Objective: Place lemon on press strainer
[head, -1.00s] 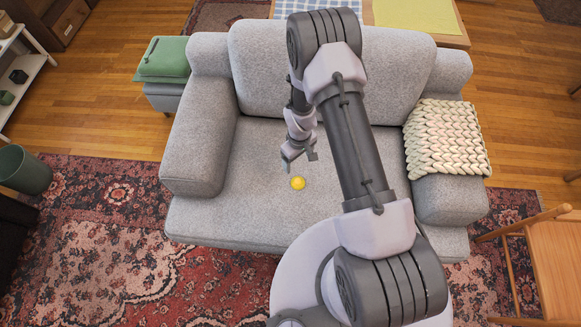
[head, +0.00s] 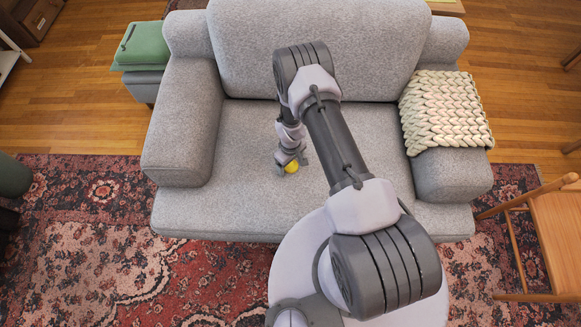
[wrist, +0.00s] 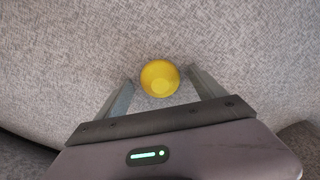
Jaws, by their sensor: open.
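A yellow lemon (head: 291,167) rests on the seat of the grey sofa (head: 245,200). My gripper (head: 291,165) is low over the seat, right at the lemon. In the wrist view the lemon (wrist: 160,78) lies between the tips of my open gripper (wrist: 160,84), with a gap on each side. No press strainer is visible in these frames.
The sofa has high armrests on the left (head: 185,130) and right. A cream knitted throw (head: 443,110) covers the right armrest. A wooden chair (head: 550,235) stands at the right, on a patterned red rug (head: 90,240). A green cushion (head: 143,44) is at the upper left.

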